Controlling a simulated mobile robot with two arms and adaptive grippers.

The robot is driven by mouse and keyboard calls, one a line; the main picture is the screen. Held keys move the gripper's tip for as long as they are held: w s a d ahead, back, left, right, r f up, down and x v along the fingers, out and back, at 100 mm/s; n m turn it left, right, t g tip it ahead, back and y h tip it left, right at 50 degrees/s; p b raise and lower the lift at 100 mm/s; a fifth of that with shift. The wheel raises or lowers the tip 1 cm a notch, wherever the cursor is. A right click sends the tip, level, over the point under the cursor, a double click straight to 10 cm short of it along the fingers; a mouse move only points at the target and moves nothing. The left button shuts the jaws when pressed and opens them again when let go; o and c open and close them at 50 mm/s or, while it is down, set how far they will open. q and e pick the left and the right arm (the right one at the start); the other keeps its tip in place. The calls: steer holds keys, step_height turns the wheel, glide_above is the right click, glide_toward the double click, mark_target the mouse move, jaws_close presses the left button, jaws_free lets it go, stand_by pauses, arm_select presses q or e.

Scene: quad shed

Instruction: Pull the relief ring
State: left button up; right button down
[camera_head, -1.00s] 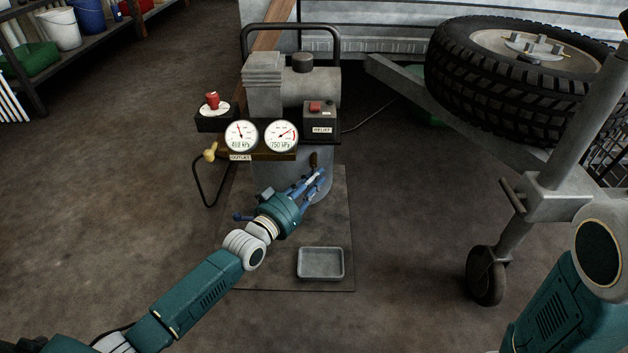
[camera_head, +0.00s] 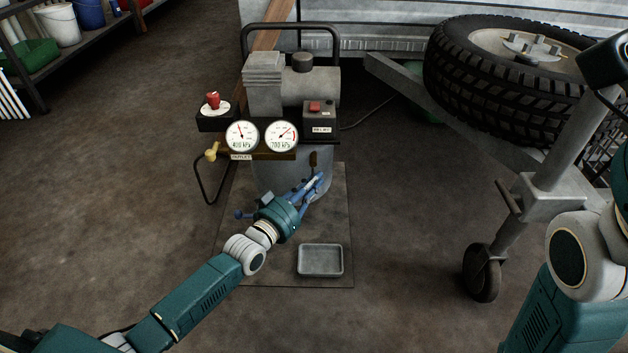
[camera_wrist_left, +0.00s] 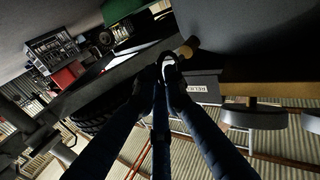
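The compressor (camera_head: 315,88) stands on a floor plate, with a box marked RELIEF (camera_head: 320,117) at its upper right. A small brownish fitting (camera_head: 313,160) hangs under that box. My left gripper (camera_head: 318,180) reaches up to just below this fitting. In the left wrist view a small pale ring, the relief ring (camera_wrist_left: 169,68), sits between the dark fingertips (camera_wrist_left: 165,80), which close in on both sides of it. The ring itself is hidden or too small in the head view. My right arm stands at the right edge; its fingers are out of the picture.
Two gauges (camera_head: 262,136) sit on the compressor's front, beside a red knob (camera_head: 213,100) and a hose (camera_head: 200,185). A grey tray (camera_head: 320,260) lies on the plate. A trailer wheel (camera_head: 505,80) and jockey wheel (camera_head: 482,273) stand right. Floor at left is clear.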

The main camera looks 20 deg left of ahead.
arm_select(q)
steer(key=shift+o, duration=0.2)
steer(key=shift+s+f, duration=0.2)
steer(key=shift+s, duration=0.05)
steer(key=v, duration=1.2)
steer(key=shift+d+r, duration=0.1)
steer(key=shift+r, duration=0.05)
